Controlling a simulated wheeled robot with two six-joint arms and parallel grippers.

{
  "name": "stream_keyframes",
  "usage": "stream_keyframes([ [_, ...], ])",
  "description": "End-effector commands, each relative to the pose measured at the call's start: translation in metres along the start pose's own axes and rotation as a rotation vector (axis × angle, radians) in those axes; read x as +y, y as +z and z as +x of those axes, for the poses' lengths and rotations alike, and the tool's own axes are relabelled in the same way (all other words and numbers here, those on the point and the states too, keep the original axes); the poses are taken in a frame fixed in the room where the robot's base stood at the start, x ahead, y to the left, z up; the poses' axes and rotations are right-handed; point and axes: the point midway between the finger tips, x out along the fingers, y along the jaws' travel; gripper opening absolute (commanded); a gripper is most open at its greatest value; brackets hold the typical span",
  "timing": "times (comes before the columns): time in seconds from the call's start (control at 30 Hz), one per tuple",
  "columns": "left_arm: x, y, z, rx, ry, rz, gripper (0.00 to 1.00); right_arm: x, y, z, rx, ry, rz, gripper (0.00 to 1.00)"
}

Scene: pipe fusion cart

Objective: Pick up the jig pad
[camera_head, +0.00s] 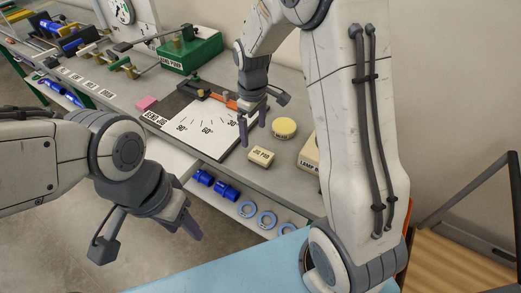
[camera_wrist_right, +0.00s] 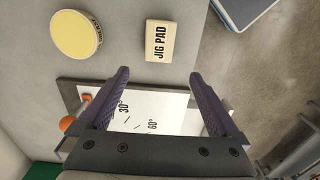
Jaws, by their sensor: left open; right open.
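The jig pad (camera_head: 261,156) is a small cream block with its name printed on top, lying on the grey cart top just right of the bend jig board. In the right wrist view the jig pad (camera_wrist_right: 161,40) lies beyond the fingertips, apart from them. My right gripper (camera_head: 254,132) is open and empty above the board's right edge, close to the pad; its purple fingers also show in the right wrist view (camera_wrist_right: 158,75). My left gripper (camera_head: 186,222) is open and empty, off the cart's front side at the lower left.
A round yellow tin (camera_head: 284,127) sits beside the pad, with a cream lamp box (camera_head: 310,153) further right. The white bend jig board (camera_head: 205,126) lies left. Blue fittings (camera_head: 214,185) and rings (camera_head: 266,219) are on the lower shelf. A green pump (camera_head: 191,50) stands behind.

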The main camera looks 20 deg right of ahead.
Motion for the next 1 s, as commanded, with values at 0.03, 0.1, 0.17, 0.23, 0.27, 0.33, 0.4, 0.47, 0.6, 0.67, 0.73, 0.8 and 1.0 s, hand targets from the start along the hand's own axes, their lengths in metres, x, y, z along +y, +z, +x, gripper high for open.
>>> stream_keyframes([
  [0.03, 0.0, 0.0, -0.002, 0.0, 0.0, 0.0, 0.5, 0.002, 0.001, 0.008, -0.005, -0.003, 0.0, 0.97],
  [0.1, 0.0, 0.0, -0.003, 0.0, 0.0, 0.0, 0.5, 0.002, 0.002, 0.02, -0.005, -0.003, -0.002, 0.97],
  [0.17, 0.0, 0.0, -0.004, 0.0, 0.0, 0.0, 0.5, 0.001, 0.002, 0.03, -0.006, -0.004, -0.002, 0.97],
  [0.23, 0.0, 0.0, -0.004, 0.0, 0.0, 0.0, 0.5, 0.001, 0.002, 0.039, -0.005, -0.003, -0.002, 0.97],
  [0.27, 0.0, 0.0, -0.005, 0.0, 0.0, 0.0, 0.5, 0.001, 0.002, 0.042, -0.004, -0.003, -0.002, 0.97],
  [0.33, 0.0, 0.0, -0.005, 0.0, 0.0, 0.0, 0.5, 0.001, 0.002, 0.046, -0.002, -0.001, -0.002, 0.97],
  [0.4, 0.0, 0.0, -0.006, 0.0, 0.0, 0.0, 0.5, 0.001, 0.003, 0.05, -0.003, -0.002, -0.002, 0.97],
  [0.47, 0.001, 0.0, -0.009, 0.0, 0.0, 0.0, 0.5, 0.001, 0.005, 0.055, -0.004, -0.003, -0.001, 0.97],
  [0.6, 0.001, -0.001, -0.017, 0.0, 0.0, 0.0, 0.5, 0.002, 0.015, 0.075, -0.006, -0.005, 0.0, 0.97],
  [0.67, 0.001, -0.001, -0.018, 0.0, 0.0, 0.0, 0.5, 0.002, 0.016, 0.085, -0.005, -0.004, -0.001, 0.97],
  [0.73, 0.001, -0.001, -0.019, 0.0, 0.0, 0.0, 0.5, 0.003, 0.015, 0.093, -0.003, -0.003, -0.001, 0.97],
  [0.8, 0.001, -0.001, -0.02, 0.0, 0.0, 0.0, 0.5, 0.003, 0.015, 0.098, -0.002, -0.002, -0.001, 0.97],
  [1.0, 0.001, -0.001, -0.019, 0.0, 0.0, 0.0, 0.5, 0.003, 0.015, 0.1, 0.0, 0.0, 0.0, 0.97],
])
